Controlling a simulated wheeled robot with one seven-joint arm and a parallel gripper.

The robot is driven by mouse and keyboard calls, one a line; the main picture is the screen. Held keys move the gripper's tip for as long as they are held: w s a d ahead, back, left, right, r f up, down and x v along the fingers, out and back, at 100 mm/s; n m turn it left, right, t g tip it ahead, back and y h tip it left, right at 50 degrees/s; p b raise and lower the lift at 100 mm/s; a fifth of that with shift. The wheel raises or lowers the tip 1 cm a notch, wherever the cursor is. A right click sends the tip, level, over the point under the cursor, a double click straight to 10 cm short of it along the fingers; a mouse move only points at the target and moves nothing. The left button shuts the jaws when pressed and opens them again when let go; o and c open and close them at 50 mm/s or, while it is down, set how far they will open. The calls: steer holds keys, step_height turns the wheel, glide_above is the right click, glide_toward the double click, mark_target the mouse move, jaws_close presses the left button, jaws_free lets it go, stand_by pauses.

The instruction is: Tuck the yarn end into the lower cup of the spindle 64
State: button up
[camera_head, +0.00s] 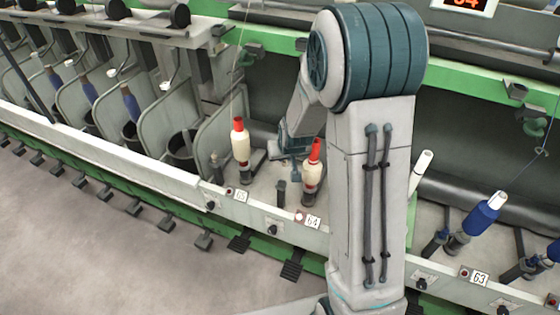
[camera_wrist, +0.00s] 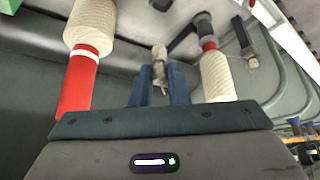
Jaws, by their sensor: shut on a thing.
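Spindle 64 carries a cream bobbin (camera_head: 312,175) with a red top, standing slightly tilted behind the label 64 (camera_head: 313,222). The lower cup at its foot (camera_head: 308,198) is small and dark, with no detail clear. My gripper (camera_head: 295,167) is just left of this bobbin, between it and the bobbin of spindle 65. In the wrist view, my gripper's blue fingers (camera_wrist: 160,72) close on a small pale piece, which looks like the yarn end. The thread is too thin to follow. Cream bobbins flank the fingers, left (camera_wrist: 92,22) and right (camera_wrist: 216,76); I cannot tell which is which.
The spindle 65 bobbin (camera_head: 240,140), cream with a red top, stands left of my gripper. A short dark post (camera_head: 281,193) stands between the spindles. A blue bobbin (camera_head: 481,217) is at right by label 63 (camera_head: 479,278). My arm hides the rail between.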

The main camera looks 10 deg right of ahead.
mark_target(283, 163)
steer(key=shift+w+f+b, duration=0.2)
steer(key=shift+f+b, duration=0.65)
steer(key=shift+b, duration=0.2)
steer(key=b, duration=0.3)
steer(key=w+f+b, duration=0.1)
steer(key=b, duration=0.2)
steer(key=shift+a+f+n, duration=0.1)
steer(key=shift+a+n, duration=0.1)
steer(key=shift+n, duration=0.1)
steer(key=b, duration=0.6)
steer(key=shift+w+f+y, duration=0.1)
steer(key=shift+f+y, duration=0.2)
steer(key=shift+f, duration=0.05)
steer(key=shift+f+n+b, duration=0.1)
steer(key=shift+n+b, duration=0.2)
steer(key=shift+b, duration=0.85)
steer(key=b, duration=0.3)
steer(key=shift+s, duration=0.2)
steer(key=shift+a+b, duration=0.1)
steer(key=shift+b, duration=0.5)
steer(key=shift+s+r+n+y+b, duration=0.25)
steer(key=shift+r+n+y+b, duration=0.05)
steer(key=shift+b, duration=0.2)
steer(key=shift+f, duration=0.15)
steer(key=shift+f+b, duration=2.65)
steer(key=shift+f, duration=0.7)
